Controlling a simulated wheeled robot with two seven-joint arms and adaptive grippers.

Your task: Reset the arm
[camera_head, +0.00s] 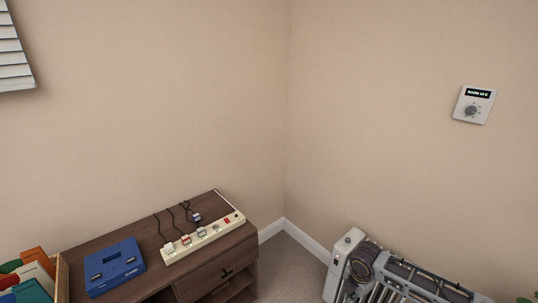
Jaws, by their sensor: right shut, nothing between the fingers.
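My left gripper is not in view.
A brown wooden cabinet (215,262) stands at the lower left. On it are a white power strip (212,234) with several plugs, a blue device (115,266) and a crate (62,278) of colored items. A thermostat (474,104) hangs on the right wall. Carpet (290,268) lies between cabinet and heater.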

